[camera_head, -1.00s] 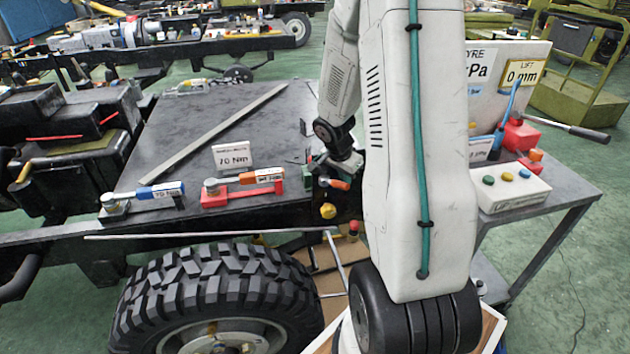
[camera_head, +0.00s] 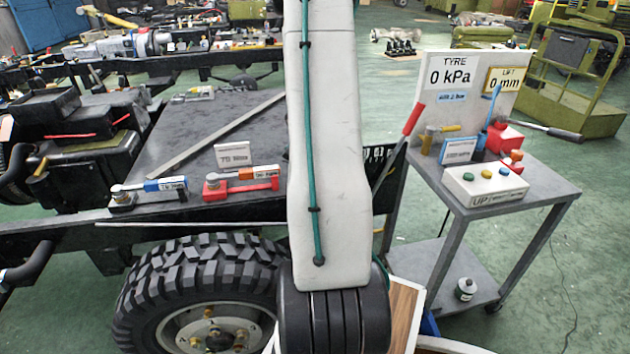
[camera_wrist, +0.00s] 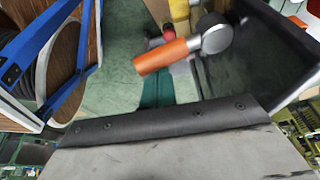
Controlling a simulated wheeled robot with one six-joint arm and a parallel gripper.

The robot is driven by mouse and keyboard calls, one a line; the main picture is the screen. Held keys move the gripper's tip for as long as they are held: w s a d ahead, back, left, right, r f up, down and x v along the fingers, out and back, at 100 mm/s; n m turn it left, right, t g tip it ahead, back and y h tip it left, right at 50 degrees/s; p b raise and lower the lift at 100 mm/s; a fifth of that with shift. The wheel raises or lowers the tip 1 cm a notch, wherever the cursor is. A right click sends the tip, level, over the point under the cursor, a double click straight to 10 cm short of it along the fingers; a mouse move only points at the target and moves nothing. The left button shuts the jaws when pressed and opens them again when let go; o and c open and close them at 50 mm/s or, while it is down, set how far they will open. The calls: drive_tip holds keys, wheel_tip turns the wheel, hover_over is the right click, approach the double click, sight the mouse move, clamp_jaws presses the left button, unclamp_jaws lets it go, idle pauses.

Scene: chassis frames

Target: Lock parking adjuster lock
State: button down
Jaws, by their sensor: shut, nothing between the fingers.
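An orange lever handle (camera_wrist: 165,56) with a round grey metal head (camera_wrist: 215,36) shows in the wrist view, beside the dark bolted edge of the chassis (camera_wrist: 165,124). It may be the adjuster lock, but I cannot tell for sure. A red knob (camera_wrist: 169,31) and a yellow part (camera_wrist: 180,10) are close to it. My gripper is not visible in either current view. In the head view my arm covers the chassis side where this lever would be. I cannot tell whether the lever is locked.
The big tyre (camera_head: 145,290) is below.

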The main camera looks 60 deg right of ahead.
idle(0.5)
drive_tip(key=v, duration=1)
idle(0.4)
